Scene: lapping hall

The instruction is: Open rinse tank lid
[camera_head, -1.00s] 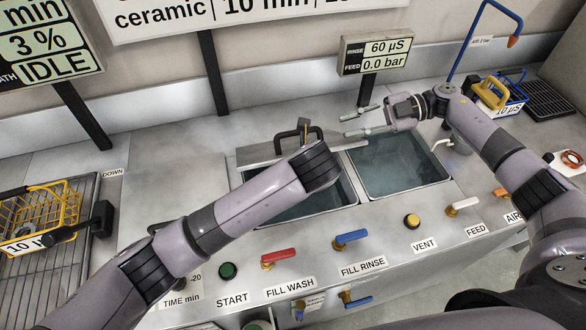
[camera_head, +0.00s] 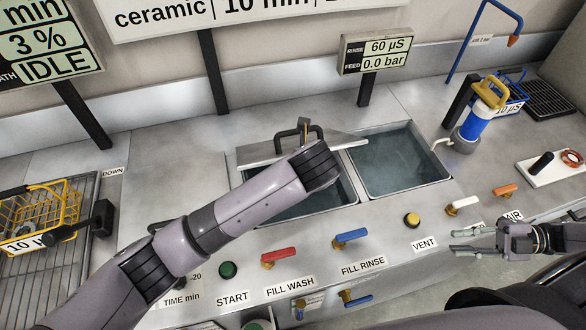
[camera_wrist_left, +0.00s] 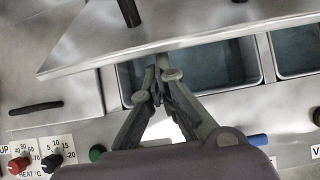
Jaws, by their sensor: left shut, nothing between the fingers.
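A grey metal lid (camera_head: 262,153) with a dark handle (camera_head: 297,130) lies tilted over the back of the left tank (camera_head: 300,208). The lid also shows in the left wrist view (camera_wrist_left: 190,32). The right tank (camera_head: 400,165) is uncovered and holds water. I cannot tell by a label which tank is the rinse tank. My left gripper (camera_wrist_left: 160,70) is shut and empty at the lid's front edge, above the left tank; my forearm hides it in the head view. My right gripper (camera_head: 455,240) is open and empty, in front of the panel near the VENT label.
Valve levers and knobs line the front panel, including a blue lever (camera_head: 350,237) and red lever (camera_head: 280,256). A blue cylinder (camera_head: 472,126) with a yellow handle stands right of the tanks. A yellow basket (camera_head: 45,215) sits at left.

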